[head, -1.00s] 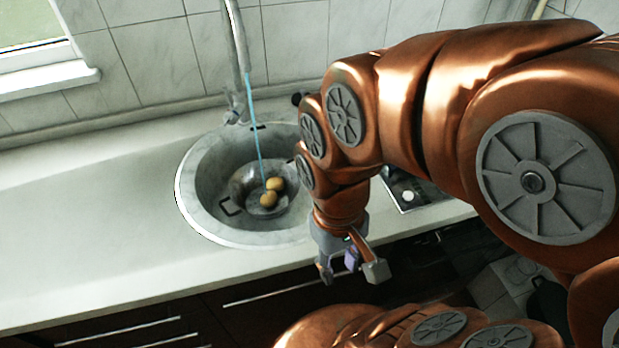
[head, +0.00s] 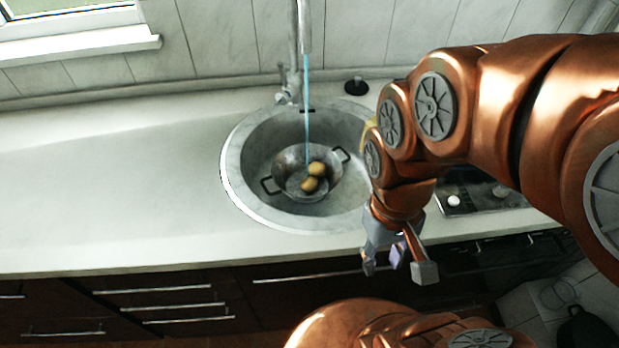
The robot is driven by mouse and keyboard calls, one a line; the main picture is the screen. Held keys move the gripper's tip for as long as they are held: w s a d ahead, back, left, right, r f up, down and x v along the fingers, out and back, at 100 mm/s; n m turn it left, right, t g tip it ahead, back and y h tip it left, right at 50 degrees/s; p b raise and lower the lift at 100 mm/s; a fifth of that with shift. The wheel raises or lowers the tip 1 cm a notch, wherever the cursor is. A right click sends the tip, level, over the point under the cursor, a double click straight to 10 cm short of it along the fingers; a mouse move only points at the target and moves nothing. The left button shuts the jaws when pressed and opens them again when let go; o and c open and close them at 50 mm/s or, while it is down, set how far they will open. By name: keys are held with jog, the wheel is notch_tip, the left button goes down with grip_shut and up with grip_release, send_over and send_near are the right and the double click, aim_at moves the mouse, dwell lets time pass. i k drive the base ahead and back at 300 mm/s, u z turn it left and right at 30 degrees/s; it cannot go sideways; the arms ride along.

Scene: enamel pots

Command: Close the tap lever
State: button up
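The grey metal tap (head: 304,45) stands behind the sink, its spout and top running out of the picture. A thin blue stream of water (head: 308,110) falls from it into the pot. The tap lever (head: 288,90) seems to be the small part low on the tap's left side; its exact position is too small to tell. My gripper (head: 397,272) hangs in front of the counter edge, right of and well apart from the tap. Its fingers are spread with a gap between them, and I see nothing held.
A two-handled metal pot (head: 292,178) with yellowish round items (head: 314,178) sits in the round sink (head: 238,165). A black knob-like object (head: 355,86) stands right of the tap. A hob (head: 480,200) is on the right. The left counter (head: 110,180) is clear.

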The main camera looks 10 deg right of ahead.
aim_at(285, 88)
jog(key=u, duration=1.9)
jog(key=k, duration=0.8)
jog(key=z, duration=0.6)
jog(key=i, duration=0.5)
jog(key=u, duration=0.05)
